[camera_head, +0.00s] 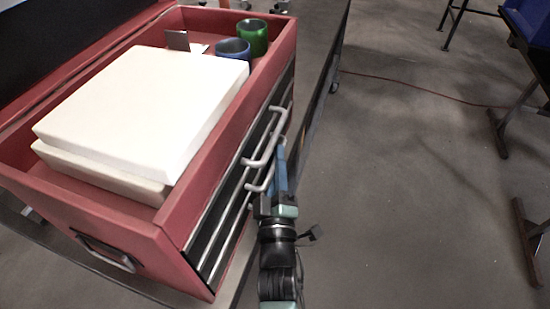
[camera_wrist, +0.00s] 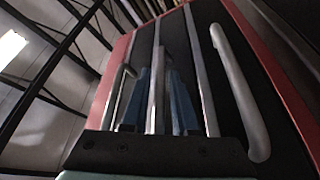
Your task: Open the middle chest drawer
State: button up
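The red chest (camera_head: 150,235) stands at the left in the head view, with its drawer fronts facing right. The upper drawer handle (camera_head: 277,125) is a silver bar, and another silver handle (camera_head: 262,184) shows below it. My gripper (camera_head: 281,158) is at the drawer fronts, close to these handles. In the wrist view, its two blue fingers (camera_wrist: 160,90) stand apart with a silver bar between them. Whether they touch it is unclear. One handle (camera_wrist: 240,90) lies to the right of the fingers, another (camera_wrist: 118,95) to the left. The drawers look shut.
White boxes (camera_head: 140,105), a blue mug (camera_head: 234,49) and a green mug (camera_head: 252,36) are in the chest's open top. A dark bench edge (camera_head: 325,60) runs behind the chest. The grey floor to the right is mostly clear, with a red cable (camera_head: 420,91) across it.

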grip_shut()
dwell(1.4)
